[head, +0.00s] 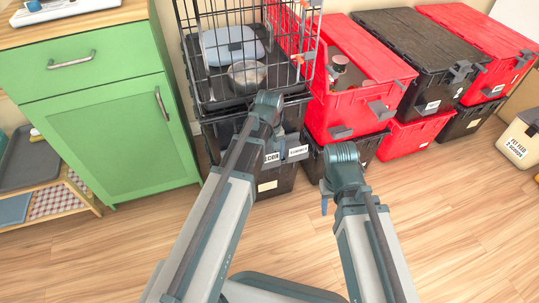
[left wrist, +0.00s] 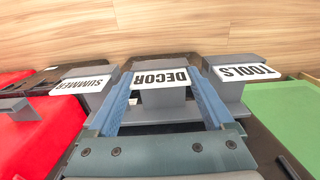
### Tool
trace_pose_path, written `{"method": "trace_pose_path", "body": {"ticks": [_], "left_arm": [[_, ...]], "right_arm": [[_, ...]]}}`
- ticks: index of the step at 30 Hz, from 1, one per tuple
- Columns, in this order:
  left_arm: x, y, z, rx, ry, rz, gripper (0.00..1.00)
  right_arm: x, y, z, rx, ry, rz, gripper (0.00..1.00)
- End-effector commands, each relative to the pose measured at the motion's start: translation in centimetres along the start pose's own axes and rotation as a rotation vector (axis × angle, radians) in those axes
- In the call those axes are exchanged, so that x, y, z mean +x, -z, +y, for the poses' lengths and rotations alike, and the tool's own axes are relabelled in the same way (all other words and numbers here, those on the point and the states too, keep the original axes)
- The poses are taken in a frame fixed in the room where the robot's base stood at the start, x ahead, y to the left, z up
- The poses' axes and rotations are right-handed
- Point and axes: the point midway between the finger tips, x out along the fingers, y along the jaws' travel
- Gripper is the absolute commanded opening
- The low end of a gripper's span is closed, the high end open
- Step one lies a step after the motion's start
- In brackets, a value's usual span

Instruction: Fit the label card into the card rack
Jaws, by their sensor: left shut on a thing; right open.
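The label card reading DECOR (left wrist: 161,77) is white on a grey block and shows between the two blue fingers of my left gripper (left wrist: 162,90) in the left wrist view. My left gripper is shut on it. In the head view my left gripper (head: 268,125) is at the front of the black tote stack, and part of the card (head: 272,158) shows just below it. SUMMER (left wrist: 82,84) and TOOLS (left wrist: 246,71) cards flank it. I cannot tell whether the DECOR card is seated in the rack. My right gripper (head: 326,195) is open, empty and pointing down, right of the stack.
A black wire crate (head: 190,60) with a blue-lidded thing and a bowl inside sits on the black tote (head: 225,140). Red totes (head: 345,115) and black totes stand to the right. A green cabinet (head: 110,130) is at left. The wooden floor in front is clear.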

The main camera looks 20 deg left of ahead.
Motion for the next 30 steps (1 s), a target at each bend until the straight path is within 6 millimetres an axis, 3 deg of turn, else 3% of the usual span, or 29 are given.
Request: {"method": "trace_pose_path", "body": {"ticks": [1, 2, 4, 17, 23, 30], "left_arm": [[0.2, 0.0, 0.0, 0.0, 0.0, 0.0, 0.26], [0.2, 0.0, 0.0, 0.0, 0.0, 0.0, 0.88], [0.1, 0.0, 0.0, 0.0, 0.0, 0.0, 1.0], [-0.4, 0.0, 0.0, 0.0, 0.0, 0.0, 1.0], [-2.3, 0.0, 0.0, 0.0, 0.0, 0.0, 1.0], [-5.8, 0.0, 0.0, 0.0, 0.0, 0.0, 1.0]], "right_arm": [[0.2, 0.0, 0.0, 0.0, 0.0, 0.0, 0.5], [0.2, 0.0, 0.0, 0.0, 0.0, 0.0, 0.5], [0.1, 0.0, 0.0, 0.0, 0.0, 0.0, 0.5], [-0.4, 0.0, -0.1, -0.007, 0.004, 0.002, 0.5], [-2.3, -0.1, 0.2, -0.004, 0.003, 0.001, 0.5], [-5.8, -0.3, 0.6, 0.002, -0.001, -0.001, 0.5]]}}
